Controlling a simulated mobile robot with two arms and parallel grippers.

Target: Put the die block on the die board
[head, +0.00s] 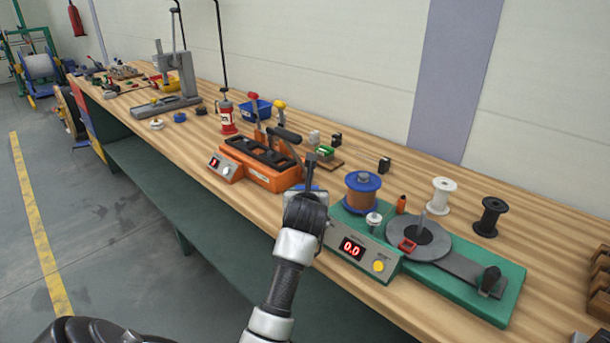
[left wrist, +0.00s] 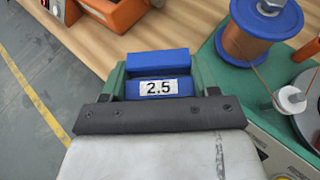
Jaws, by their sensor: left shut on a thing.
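A blue die block (left wrist: 158,88) with a white "2.5" label sits between the fingers of my left gripper (left wrist: 158,78) in the left wrist view. The gripper is shut on it. In the head view my left gripper (head: 308,192) is over the front part of the bench, between the orange unit and the green winding unit, and mostly hides the block. A small brown board (head: 332,165), which looks like the die board, lies beyond the gripper with a green block (head: 325,152) on it. My right gripper is not in view.
The orange unit (head: 262,180) with a raised black handle stands left of the gripper. The green winding unit (head: 480,295) with a copper spool (head: 362,194) stands to the right. Small black blocks (head: 384,165) stand near the board. Bare wood lies behind the copper spool.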

